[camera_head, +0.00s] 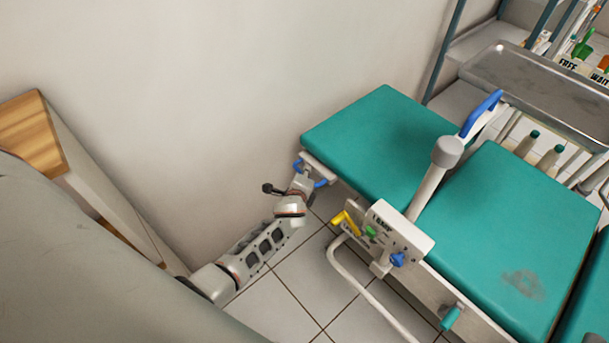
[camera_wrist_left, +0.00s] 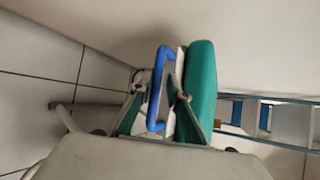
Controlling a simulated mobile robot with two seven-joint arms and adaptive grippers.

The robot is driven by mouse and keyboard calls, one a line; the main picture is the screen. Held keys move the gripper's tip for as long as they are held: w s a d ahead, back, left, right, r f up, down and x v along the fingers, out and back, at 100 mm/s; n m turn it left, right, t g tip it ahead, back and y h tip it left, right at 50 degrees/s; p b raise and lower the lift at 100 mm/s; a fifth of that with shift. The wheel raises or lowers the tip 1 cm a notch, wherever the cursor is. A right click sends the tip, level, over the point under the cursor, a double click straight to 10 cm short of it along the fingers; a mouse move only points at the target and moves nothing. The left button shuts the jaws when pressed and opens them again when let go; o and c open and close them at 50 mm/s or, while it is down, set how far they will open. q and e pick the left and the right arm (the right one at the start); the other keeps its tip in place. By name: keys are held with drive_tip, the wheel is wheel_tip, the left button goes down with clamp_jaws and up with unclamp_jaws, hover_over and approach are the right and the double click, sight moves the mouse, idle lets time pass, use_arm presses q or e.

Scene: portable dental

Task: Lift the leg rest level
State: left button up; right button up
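The leg rest (camera_head: 375,135) is the teal padded panel at the near-wall end of the dental chair, beside the teal seat (camera_head: 510,230). Whether it is exactly level I cannot tell. A blue handle (camera_head: 321,183) is fixed at its outer end. My left gripper (camera_head: 304,182) is at this handle, which shows on both sides of it. In the left wrist view the blue handle (camera_wrist_left: 160,90) stands between my fingers, with the teal pad (camera_wrist_left: 202,85) behind. How tightly the fingers close on it is not clear. My right gripper is not in view.
A lever column with a blue grip (camera_head: 481,113) rises beside the seat. A white panel (camera_head: 385,232) carries yellow, green and blue knobs. A metal tray (camera_head: 530,75) stands at the back right. A wood-topped cabinet (camera_head: 30,130) is at left. The wall is close behind the leg rest.

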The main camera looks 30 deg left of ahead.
use_arm(q)
drive_tip(key=shift+d, duration=0.1)
drive_tip(key=shift+s+d+r, duration=0.15)
drive_tip(key=shift+s+d, duration=0.05)
drive_tip(key=shift+s, duration=0.1)
drive_tip(key=v, duration=1.1)
drive_tip(key=shift+r, duration=0.15)
drive_tip(key=shift+a, duration=0.15)
